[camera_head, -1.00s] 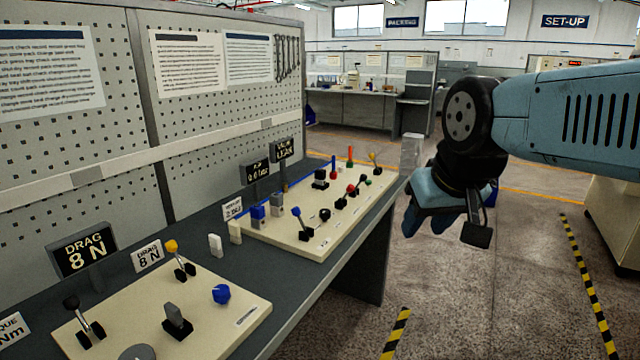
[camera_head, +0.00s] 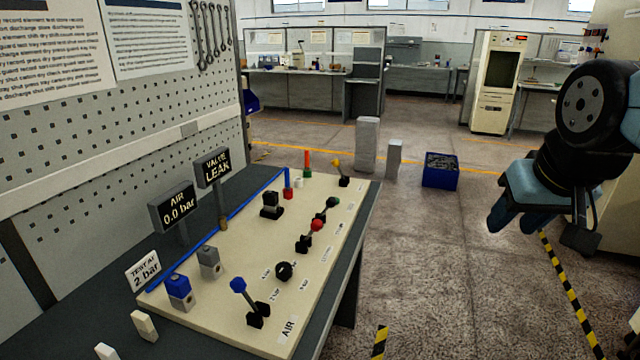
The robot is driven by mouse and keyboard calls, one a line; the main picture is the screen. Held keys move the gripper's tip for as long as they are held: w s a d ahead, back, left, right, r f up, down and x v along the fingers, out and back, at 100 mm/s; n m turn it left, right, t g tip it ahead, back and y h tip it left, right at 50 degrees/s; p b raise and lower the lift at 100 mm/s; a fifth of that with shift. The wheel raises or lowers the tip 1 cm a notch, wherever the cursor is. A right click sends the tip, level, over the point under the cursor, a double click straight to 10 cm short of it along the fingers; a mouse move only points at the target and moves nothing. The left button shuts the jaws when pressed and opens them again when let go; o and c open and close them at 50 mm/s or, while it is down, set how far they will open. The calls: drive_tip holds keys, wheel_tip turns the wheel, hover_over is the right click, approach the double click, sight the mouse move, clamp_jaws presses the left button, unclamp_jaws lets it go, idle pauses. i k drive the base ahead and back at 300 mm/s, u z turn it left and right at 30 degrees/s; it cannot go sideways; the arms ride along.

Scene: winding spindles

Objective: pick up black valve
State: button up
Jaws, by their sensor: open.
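A cream board (camera_head: 215,325) marked AIR lies on the dark bench at left centre in the head view. A black block-shaped part (camera_head: 271,204), possibly the black valve, stands upright toward the board's back left. A round black knob (camera_head: 284,271) sits nearer the front. I cannot tell for sure which one is the valve. My gripper (camera_head: 512,222) hangs open and empty over the floor at the right, well clear of the board.
A blue valve block (camera_head: 179,291) and a grey block (camera_head: 208,261) sit at left. A blue crate (camera_head: 440,170) and grey pillars (camera_head: 367,144) stand beyond the bench.

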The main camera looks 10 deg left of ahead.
sight(270, 198)
drive_tip(key=z, duration=0.05)
drive_tip(key=i, duration=1.5)
drive_tip(key=u, duration=0.5)
